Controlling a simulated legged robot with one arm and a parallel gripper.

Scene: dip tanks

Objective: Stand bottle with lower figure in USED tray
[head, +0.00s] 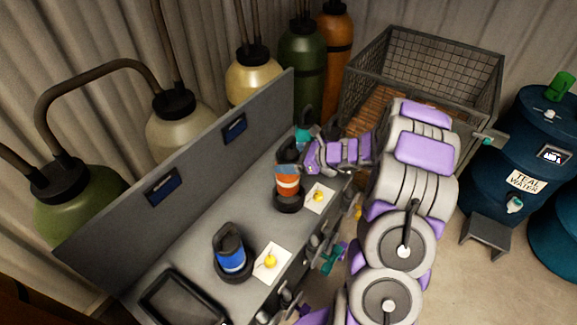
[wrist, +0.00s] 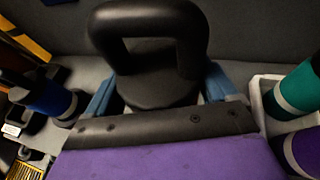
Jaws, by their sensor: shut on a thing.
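An orange bottle (head: 287,181) with a pale band and black top stands upright at a round black base on the grey counter. My gripper (head: 297,156) is at its top. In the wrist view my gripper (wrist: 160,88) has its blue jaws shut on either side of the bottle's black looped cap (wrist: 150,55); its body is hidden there. A blue bottle (head: 230,250) stands in another black base; it also shows in the wrist view (wrist: 52,101). Two dark displays (head: 162,187) and (head: 235,128) are on the back panel, their figures unreadable. No USED label is readable.
A black tray (head: 150,308) lies at the counter's near end. A pale tray (wrist: 258,100) holds a teal bottle (wrist: 297,88) and a purple one (wrist: 305,150). White cards with yellow knobs (head: 270,262) lie in front of the bases. A wire crate (head: 424,70) stands behind.

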